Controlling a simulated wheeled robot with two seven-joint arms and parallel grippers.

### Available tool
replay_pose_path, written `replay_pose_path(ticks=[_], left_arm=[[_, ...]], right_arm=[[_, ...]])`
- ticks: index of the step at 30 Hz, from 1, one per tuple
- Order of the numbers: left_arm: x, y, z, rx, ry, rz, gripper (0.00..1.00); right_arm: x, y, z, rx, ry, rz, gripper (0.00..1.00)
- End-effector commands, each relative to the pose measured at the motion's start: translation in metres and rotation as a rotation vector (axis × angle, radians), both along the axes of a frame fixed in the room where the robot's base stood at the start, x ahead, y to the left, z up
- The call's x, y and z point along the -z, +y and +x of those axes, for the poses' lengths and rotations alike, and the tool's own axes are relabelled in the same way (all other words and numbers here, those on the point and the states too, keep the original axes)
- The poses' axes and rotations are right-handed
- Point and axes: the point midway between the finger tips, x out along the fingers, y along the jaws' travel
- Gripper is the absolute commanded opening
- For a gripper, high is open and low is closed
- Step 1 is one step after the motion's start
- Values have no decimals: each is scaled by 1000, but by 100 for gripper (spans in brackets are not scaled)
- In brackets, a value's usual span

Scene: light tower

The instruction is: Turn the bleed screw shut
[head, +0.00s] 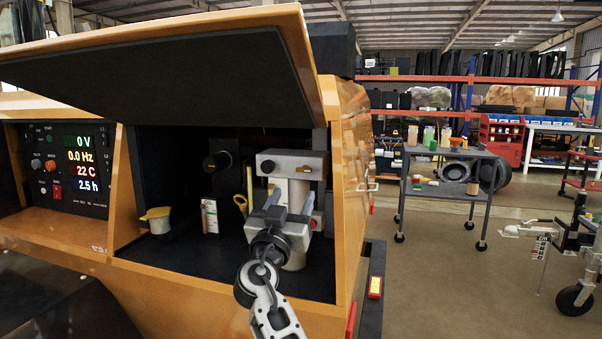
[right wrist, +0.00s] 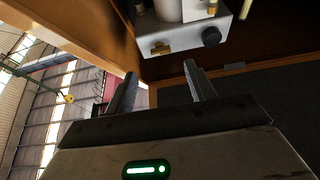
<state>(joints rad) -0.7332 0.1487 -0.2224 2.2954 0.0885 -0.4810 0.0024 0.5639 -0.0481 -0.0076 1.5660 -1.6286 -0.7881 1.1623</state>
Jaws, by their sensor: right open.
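A pale grey metal block (head: 290,162), likely the filter head, sits inside the open compartment. Its front carries a black knob (head: 267,166) on the left and a small brass fitting (head: 304,169) on the right. In the right wrist view the brass fitting (right wrist: 160,48) and the black knob (right wrist: 211,36) show in reversed order. I cannot tell for sure which is the bleed screw. My right gripper (head: 290,204) is open and empty, its fingers pointing at the block from below and in front. In the right wrist view its fingertips (right wrist: 161,70) appear apart from the fitting. My left gripper is not in view.
The raised orange lid (head: 160,55) hangs over the compartment. A yellow-rimmed cup (head: 157,222) and a white labelled container (head: 209,216) stand to the left inside. A control panel (head: 70,168) is further left. A grey cart (head: 450,165) stands off to the right.

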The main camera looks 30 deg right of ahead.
Motion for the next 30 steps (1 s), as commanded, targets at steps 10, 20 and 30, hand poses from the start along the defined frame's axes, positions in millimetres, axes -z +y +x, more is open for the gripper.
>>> replay_pose_path(ticks=[10, 20, 30], left_arm=[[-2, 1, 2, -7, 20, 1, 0], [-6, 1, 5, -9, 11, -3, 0], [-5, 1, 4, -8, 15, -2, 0]], right_arm=[[-26, -45, 39, 1, 1, -2, 55], [-29, -55, 47, -2, 1, 0, 55], [-29, -55, 47, -1, 0, 0, 10]])
